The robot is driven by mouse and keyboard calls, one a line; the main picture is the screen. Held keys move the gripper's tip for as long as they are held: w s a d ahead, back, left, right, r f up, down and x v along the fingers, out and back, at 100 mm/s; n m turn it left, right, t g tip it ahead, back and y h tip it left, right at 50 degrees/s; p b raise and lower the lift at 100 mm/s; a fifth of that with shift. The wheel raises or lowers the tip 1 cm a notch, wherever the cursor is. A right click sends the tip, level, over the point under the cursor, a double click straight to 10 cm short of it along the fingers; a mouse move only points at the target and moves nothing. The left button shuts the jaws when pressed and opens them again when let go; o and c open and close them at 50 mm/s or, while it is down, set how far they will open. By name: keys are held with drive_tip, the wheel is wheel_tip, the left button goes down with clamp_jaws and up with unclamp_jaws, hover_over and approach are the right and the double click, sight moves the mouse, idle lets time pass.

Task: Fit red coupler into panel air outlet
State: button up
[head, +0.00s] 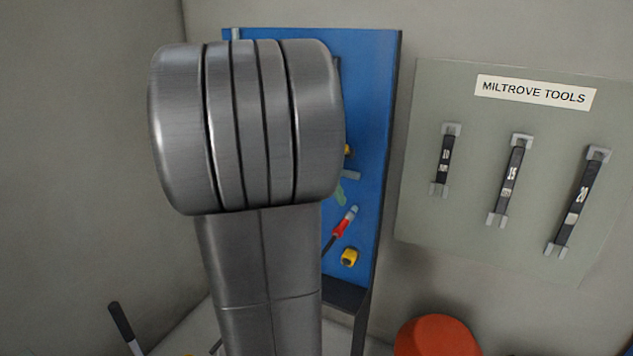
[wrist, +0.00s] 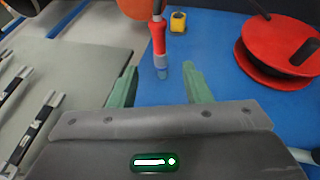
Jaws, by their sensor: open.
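The red coupler (head: 345,222) hangs by the blue panel (head: 365,110) in the head view, with a pale grey tip at its upper end and a dark hose below. In the wrist view the red coupler (wrist: 158,38) is near the top centre, its grey tip pointing toward my gripper (wrist: 160,66). My gripper's two green fingers are spread apart with nothing held. The coupler's tip shows in line with the gap between the fingertips. In the head view my arm hides most of the panel. I cannot pick out the air outlet for certain.
A yellow fitting (wrist: 178,21) is beside the coupler. A red reel (wrist: 280,50) stands on the blue panel to the right. A grey tool board (head: 510,165) with several black tools hangs on the right wall. An orange-red round object (head: 436,338) is below it.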

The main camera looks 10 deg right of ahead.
sight(342, 222)
drive_tip(key=v, duration=0.5)
drive_tip(key=shift+a+r, duration=0.2)
drive_tip(key=shift+r, duration=0.1)
drive_tip(key=shift+f, duration=0.15)
drive_tip(key=x, duration=1.3)
drive_tip(key=shift+d+f+p, duration=0.3)
drive_tip(key=shift+p, duration=0.05)
drive_tip(key=shift+s+a+r, duration=0.1)
drive_tip(key=shift+s+a, duration=0.1)
drive_tip(key=shift+s, duration=0.05)
drive_tip(key=shift+w, duration=0.15)
